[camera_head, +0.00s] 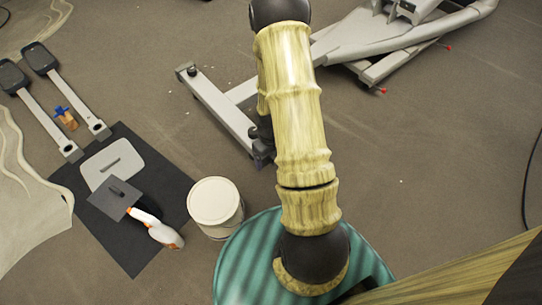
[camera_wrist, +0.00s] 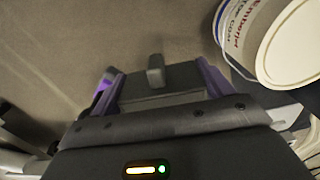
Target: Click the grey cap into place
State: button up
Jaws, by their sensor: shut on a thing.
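In the wrist view my gripper (camera_wrist: 158,88) is shut, its purple fingers on either side of a dark grey piece with a short upright tab, which looks like the grey cap (camera_wrist: 155,72). It is held over bare carpet, to the left of a white bucket. Its underside is hidden. In the head view my arm crosses the middle, and I cannot make out my gripper or the held piece there. The elliptical machine's light grey frame (camera_head: 225,112) lies partly behind my arm. I cannot tell where the cap's seat is.
The white lidded bucket (camera_head: 213,203) stands beside a black mat (camera_head: 128,252); it also shows in the wrist view (camera_wrist: 297,45). On the mat lie a light grey cover (camera_head: 130,158), a dark square plate (camera_head: 112,203) and a white-orange tool (camera_head: 163,235). Pedal arms (camera_head: 80,115) lie at left.

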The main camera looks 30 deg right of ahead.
jog(key=shift+w+a, duration=0.1)
jog(key=shift+w, duration=0.4)
dwell(0.6)
jog(key=o, duration=0.9)
jog(key=shift+o, duration=0.2)
jog(key=shift+r+p, duration=0.1)
jog(key=shift+p, duration=0.2)
notch_tip(320, 180, up, 17)
jog(key=p, duration=0.9)
jog(key=shift+p, duration=0.4)
jog(key=shift+r, duration=0.25)
